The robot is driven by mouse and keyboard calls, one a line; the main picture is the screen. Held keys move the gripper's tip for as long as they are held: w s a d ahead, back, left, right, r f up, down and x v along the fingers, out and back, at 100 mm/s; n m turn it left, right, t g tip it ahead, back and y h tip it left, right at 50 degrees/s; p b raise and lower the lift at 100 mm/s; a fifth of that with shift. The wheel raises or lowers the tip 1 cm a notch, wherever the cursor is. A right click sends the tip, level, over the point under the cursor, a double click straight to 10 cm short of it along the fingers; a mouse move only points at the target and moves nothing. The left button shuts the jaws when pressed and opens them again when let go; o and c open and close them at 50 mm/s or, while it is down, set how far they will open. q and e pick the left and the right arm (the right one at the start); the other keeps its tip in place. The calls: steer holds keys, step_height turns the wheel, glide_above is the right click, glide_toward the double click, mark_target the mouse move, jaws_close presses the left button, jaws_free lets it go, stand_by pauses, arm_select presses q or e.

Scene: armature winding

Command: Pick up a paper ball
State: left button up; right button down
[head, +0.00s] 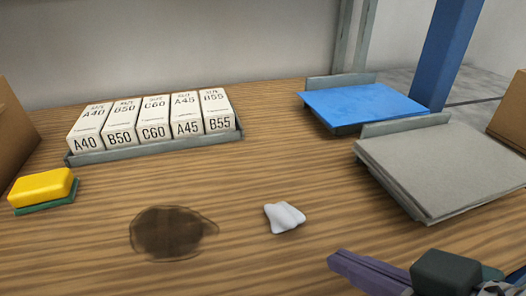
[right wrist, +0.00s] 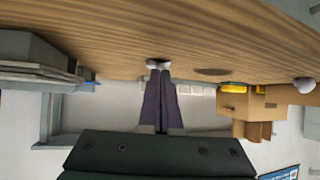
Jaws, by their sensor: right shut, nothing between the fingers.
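A crumpled white paper ball (head: 284,217) lies on the wooden table in front of me, right of a brown stain. My right gripper (head: 338,259) comes in from the lower right in the head view. Its purple fingers are shut with nothing between them, and the tips are a short way right of and nearer than the ball. In the right wrist view the ball (right wrist: 158,63) shows just beyond the fingertips (right wrist: 159,72). Another whitish lump (right wrist: 304,84) shows at the right of that view; I cannot tell exactly what it is. My left gripper is not in view.
A rack of labelled white boxes (head: 155,122) stands at the back. A yellow and green sponge (head: 43,189) lies at the left, near a cardboard box (head: 12,125). A blue tray (head: 365,103) and a grey tray (head: 445,165) stand at the right. The brown stain (head: 172,232) is flat.

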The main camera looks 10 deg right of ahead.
mark_target(282, 206)
steer(key=w+a, duration=0.1)
steer(key=w, duration=0.2)
steer(key=w+a, duration=0.1)
steer(key=w, duration=0.2)
steer(key=w+a, duration=0.1)
steer(key=w, duration=0.3)
steer(key=shift+w+b, duration=0.1)
steer(key=shift+b, duration=0.3)
steer(key=shift+w+f, duration=0.1)
steer(key=shift+w, duration=0.25)
steer(key=shift+s+f, duration=0.1)
steer(key=shift+f, duration=0.65)
steer(key=shift+s, duration=0.15)
